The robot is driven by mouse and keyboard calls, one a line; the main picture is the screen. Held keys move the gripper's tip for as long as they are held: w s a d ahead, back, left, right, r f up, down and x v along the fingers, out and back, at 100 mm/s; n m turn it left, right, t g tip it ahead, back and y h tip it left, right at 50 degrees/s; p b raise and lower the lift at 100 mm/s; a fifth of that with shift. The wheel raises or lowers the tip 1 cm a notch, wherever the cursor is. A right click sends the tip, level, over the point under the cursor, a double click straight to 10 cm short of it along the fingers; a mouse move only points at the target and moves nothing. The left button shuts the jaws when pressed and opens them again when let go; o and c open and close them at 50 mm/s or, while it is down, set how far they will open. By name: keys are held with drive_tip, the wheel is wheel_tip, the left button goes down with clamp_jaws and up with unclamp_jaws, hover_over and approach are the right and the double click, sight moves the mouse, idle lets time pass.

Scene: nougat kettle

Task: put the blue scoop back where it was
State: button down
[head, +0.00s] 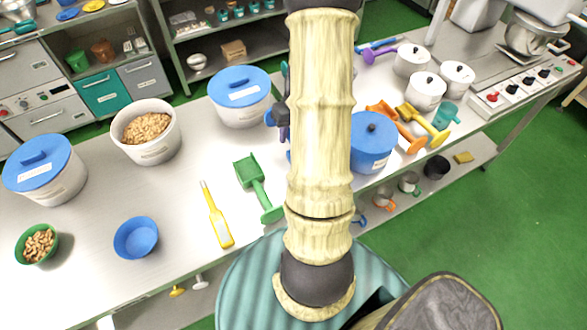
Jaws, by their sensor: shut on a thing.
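My pale ribbed arm stands upright through the middle of the view and hides the bench behind it. My gripper's fingers do not show. Small dark, blue and teal parts peek out at the arm's left edge, and I cannot tell what they belong to. A blue long-handled tool (377,43), perhaps the blue scoop, lies at the back right beside a purple one (380,52). A green scoop (256,184) lies on the bench left of my arm. Orange (405,131) and yellow (428,124) scoops lie to its right.
A yellow-handled tool (217,215), a blue bowl (136,238), a nut bowl (37,244), blue-lidded tubs (241,98) and an open tub (147,138) stand on the left of the bench (95,215). A blue pot (372,145) and white lidded pots (427,92) crowd the right.

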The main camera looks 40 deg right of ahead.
drive_tip(key=shift+d+p+x, duration=0.15)
drive_tip(key=shift+d+x, duration=0.05)
drive_tip(key=shift+x, duration=0.75)
drive_tip(key=shift+d+p+x, duration=0.2)
drive_tip(key=shift+x, duration=0.75)
drive_tip(key=shift+d+p+x, duration=0.15)
drive_tip(key=shift+d+x, duration=0.05)
drive_tip(key=shift+x, duration=0.75)
drive_tip(key=shift+s+f, duration=0.1)
drive_tip(key=shift+d+p+x, duration=0.15)
drive_tip(key=shift+p+x, duration=0.05)
drive_tip(key=shift+x, duration=0.6)
drive_tip(key=shift+d+p+x, duration=0.2)
drive_tip(key=shift+x, duration=0.6)
drive_tip(key=shift+s+f, duration=0.1)
drive_tip(key=shift+f, duration=0.45)
drive_tip(key=shift+f, duration=0.2)
drive_tip(key=c, duration=1.2)
unclamp_jaws()
drive_tip(key=shift+c, duration=0.2)
drive_tip(key=shift+r, duration=0.1)
